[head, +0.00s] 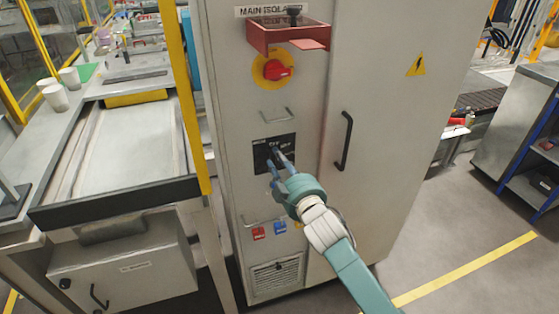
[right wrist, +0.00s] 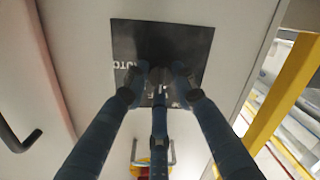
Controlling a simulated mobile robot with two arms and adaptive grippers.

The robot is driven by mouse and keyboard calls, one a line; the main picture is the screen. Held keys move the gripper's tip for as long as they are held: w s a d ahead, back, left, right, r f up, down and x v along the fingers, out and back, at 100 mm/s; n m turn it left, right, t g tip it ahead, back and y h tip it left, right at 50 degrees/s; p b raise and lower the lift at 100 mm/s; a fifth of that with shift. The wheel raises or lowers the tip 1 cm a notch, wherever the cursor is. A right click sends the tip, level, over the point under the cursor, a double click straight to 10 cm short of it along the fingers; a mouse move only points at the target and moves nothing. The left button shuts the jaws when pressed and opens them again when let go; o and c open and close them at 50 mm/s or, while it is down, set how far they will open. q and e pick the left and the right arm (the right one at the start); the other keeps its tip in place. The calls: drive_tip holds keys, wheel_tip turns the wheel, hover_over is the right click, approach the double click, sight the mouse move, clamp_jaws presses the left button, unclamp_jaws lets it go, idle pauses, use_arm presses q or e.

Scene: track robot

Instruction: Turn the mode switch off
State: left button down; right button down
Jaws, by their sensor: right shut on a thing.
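The mode switch sits on a small black plate (head: 261,156) on the front of a grey cabinet, below the main isolator. My right gripper (head: 277,159) is at this plate, its blue fingers pointing into it. In the right wrist view the fingers of my right gripper (right wrist: 160,78) close together at the middle of the black plate (right wrist: 190,40), shut on the switch knob. The knob itself is hidden by the fingertips and dark shadow, so I cannot tell which way it points. White lettering reading "AUTO" shows at the plate's left in that view. My left gripper is not in view.
A black door handle (head: 344,141) is to the right. Below are a metal handle (head: 262,219) and small red and blue parts. A yellow post (head: 184,95) stands left.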

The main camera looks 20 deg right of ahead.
drive_tip(key=shift+a+r, duration=0.1)
drive_tip(key=shift+r, duration=0.35)
drive_tip(key=c, duration=1.4)
unclamp_jaws()
drive_tip(key=shift+c, duration=0.2)
drive_tip(key=shift+a+f, duration=0.1)
drive_tip(key=shift+f, duration=0.1)
drive_tip(key=s, duration=1.2)
drive_tip(key=shift+d+r, duration=0.25)
drive_tip(key=shift+d, duration=0.2)
drive_tip(key=shift+f, duration=0.1)
